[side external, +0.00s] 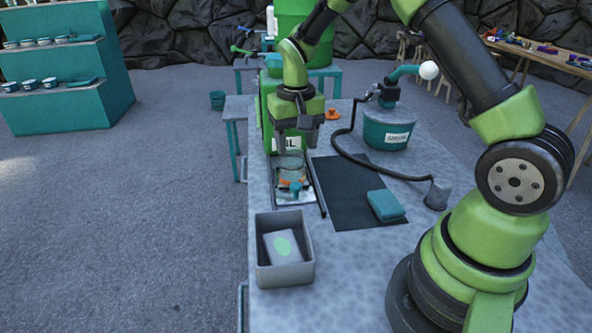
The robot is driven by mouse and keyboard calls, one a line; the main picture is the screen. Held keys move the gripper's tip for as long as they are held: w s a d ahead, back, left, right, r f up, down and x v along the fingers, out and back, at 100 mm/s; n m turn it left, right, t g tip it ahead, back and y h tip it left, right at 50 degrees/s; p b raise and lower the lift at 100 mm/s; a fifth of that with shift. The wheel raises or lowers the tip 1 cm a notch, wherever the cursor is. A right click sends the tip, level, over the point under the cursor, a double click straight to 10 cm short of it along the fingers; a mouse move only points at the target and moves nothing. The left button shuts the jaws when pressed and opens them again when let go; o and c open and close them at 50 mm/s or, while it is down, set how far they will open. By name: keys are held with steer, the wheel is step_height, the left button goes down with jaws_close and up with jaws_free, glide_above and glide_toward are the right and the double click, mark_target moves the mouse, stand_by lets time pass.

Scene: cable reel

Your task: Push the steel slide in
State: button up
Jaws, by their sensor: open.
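My gripper (294,148) points down with its two fingers apart, in front of the green container marked with letters ending in "IL" (268,112). A clear glass jar (291,170) stands just below the fingertips. Below it in the picture are orange parts and a small teal piece (296,188), on a pale metallic plate in a dark-edged tray (312,206). I cannot tell for sure which part is the steel slide; the pale plate may be it. The jar and gripper hide part of this area.
A grey bin (287,274) holding a box with a green mark stands at the front. A dark mat (345,205) with a teal sponge-like block (386,205) lies right of the tray.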

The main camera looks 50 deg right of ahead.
mark_target(293, 160)
step_height(293, 160, down, 10)
steer(key=shift+r+m, duration=0.1)
steer(key=shift+m, duration=1)
steer(key=shift+c, duration=0.5)
jaws_close()
steer(key=shift+w+d, duration=1.6)
steer(key=shift+w, duration=0.05)
